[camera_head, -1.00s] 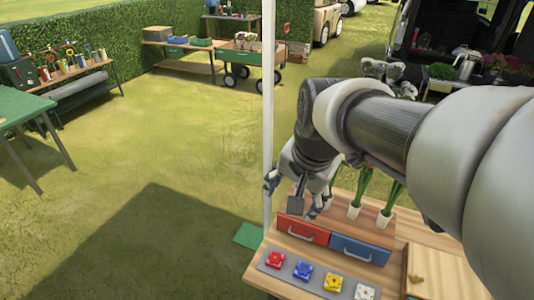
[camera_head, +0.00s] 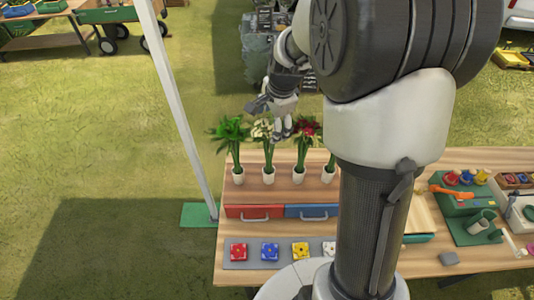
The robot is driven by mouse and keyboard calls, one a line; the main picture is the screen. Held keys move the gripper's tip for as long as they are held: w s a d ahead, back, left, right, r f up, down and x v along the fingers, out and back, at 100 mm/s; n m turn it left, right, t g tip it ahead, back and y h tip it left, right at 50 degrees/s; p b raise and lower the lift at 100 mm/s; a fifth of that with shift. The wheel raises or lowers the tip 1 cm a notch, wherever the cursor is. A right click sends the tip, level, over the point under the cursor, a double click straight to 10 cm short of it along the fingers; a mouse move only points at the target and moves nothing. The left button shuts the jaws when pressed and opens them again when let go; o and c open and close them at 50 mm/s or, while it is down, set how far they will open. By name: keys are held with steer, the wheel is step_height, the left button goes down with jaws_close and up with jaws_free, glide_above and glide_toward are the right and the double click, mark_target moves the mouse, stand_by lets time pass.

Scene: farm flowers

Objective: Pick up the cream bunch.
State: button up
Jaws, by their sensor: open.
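The cream bunch (camera_head: 262,131) has pale flowers and green stems. It stands upright in a white cup (camera_head: 268,175) on the wooden bench (camera_head: 285,188), second from the left in a row. My gripper (camera_head: 282,131) is open and appears just beside the cream flowers, on their right side, overlapping them in the picture. I cannot tell if it touches them. The gripper partly hides the top of the bunch.
A leafy green bunch (camera_head: 232,130) stands to the left and a dark red bunch (camera_head: 305,130) to the right, both close. Red (camera_head: 249,212) and blue (camera_head: 305,211) drawers sit in front. A white pole (camera_head: 180,110) rises left of the bench.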

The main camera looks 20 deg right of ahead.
mark_target(269, 133)
steer(key=shift+b+x, duration=0.35)
steer(key=shift+x, duration=2.85)
steer(key=shift+s, duration=0.15)
steer(key=shift+c, duration=0.5)
steer(key=c, duration=1.4)
steer(key=shift+r, duration=0.1)
